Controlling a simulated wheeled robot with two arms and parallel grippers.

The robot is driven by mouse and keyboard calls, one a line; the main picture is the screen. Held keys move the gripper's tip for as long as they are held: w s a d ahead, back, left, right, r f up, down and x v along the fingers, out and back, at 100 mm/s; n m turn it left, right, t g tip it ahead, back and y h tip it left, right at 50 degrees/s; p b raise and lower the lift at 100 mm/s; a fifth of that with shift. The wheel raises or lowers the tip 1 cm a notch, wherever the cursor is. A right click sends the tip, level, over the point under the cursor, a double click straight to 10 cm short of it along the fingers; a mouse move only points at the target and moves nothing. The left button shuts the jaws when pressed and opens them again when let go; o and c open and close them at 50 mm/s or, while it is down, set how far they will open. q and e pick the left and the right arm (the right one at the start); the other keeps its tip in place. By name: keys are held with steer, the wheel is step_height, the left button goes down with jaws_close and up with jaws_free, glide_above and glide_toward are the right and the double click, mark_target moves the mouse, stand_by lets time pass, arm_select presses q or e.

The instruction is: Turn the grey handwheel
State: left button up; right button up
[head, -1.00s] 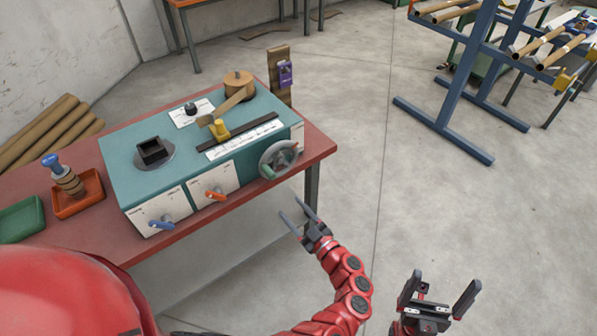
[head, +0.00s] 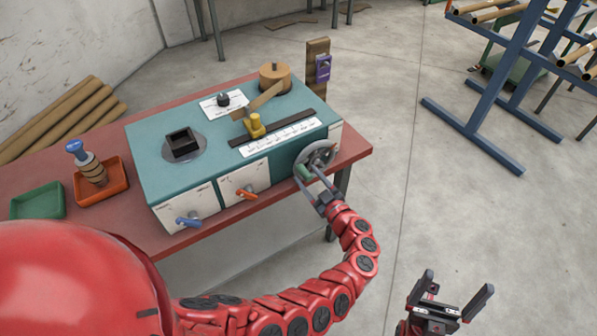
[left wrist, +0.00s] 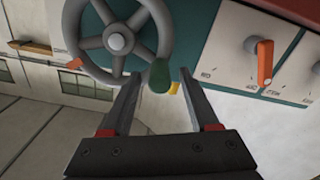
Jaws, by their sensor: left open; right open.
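The grey handwheel (head: 318,156) is on the right end of the teal winder (head: 215,138). It has spokes and a green handle (head: 303,172) at its rim. In the left wrist view the handwheel (left wrist: 118,42) fills the upper left, and its green handle (left wrist: 159,76) points toward my left gripper (left wrist: 157,88). The handle's end lies between the two fingertips, with a visible space on each side. In the head view my left gripper (head: 314,180) is open at the wheel and partly covers its lower edge. My right gripper (head: 457,296) is open and empty over the floor at lower right.
An orange lever (head: 247,193) and a blue lever (head: 188,220) stick out of the winder's front. An orange tray (head: 122,179) and a green tray (head: 38,203) are on the red table left of it.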

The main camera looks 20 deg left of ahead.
arm_select(q)
steer(key=shift+w+a, duration=0.45)
steer(key=shift+a, duration=0.05)
jaws_close()
stand_by(1.2)
